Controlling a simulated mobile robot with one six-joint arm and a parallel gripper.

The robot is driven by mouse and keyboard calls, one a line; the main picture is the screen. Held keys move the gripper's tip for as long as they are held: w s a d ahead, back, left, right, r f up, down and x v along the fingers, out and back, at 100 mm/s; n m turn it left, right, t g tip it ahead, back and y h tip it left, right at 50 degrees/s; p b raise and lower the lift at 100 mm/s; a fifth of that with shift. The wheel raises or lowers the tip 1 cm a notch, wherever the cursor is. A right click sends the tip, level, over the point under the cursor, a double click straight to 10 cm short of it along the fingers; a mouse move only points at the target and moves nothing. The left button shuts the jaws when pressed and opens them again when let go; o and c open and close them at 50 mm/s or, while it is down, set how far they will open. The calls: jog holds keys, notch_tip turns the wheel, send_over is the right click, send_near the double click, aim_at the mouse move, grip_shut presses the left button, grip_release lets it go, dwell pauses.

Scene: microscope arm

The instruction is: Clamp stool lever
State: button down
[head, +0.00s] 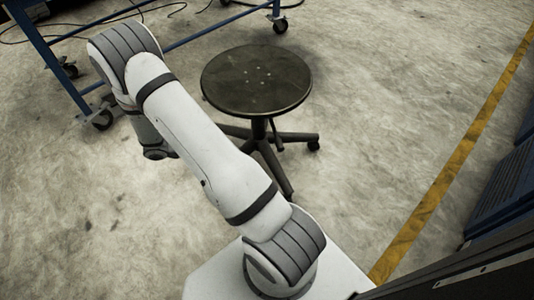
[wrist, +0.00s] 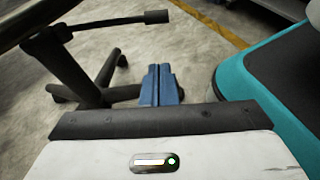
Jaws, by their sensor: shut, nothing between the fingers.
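The stool has a round dark seat (head: 257,80) and a dark base with casters (head: 290,137) in the head view, right of my arm. In the wrist view, the underside of its seat (wrist: 40,18) fills the upper left corner. The lever (wrist: 120,21) is a thin rod with a thicker dark end, reaching right from under the seat. My gripper (wrist: 164,72) shows its blue fingers shut and empty. In the picture, the lever's end lies above the fingertips, apart from them. The head view hides my gripper behind the arm.
The stool's dark column and legs (wrist: 105,75) stand left of my fingers in the wrist view. A teal-edged dark shape (wrist: 235,70) is close on the right. A blue wheeled frame (head: 62,75) stands behind my arm. Concrete floor right of the stool is clear up to a yellow line (head: 465,150).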

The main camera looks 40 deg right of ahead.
jog(key=shift+f, duration=0.3)
jog(key=shift+d, duration=0.1)
jog(key=r+b+x, duration=0.2)
jog(key=b+x, duration=0.3)
jog(key=x, duration=0.8)
jog(key=shift+s+d+b, duration=0.25)
jog(key=shift+d+b, duration=0.15)
jog(key=shift+d, duration=0.15)
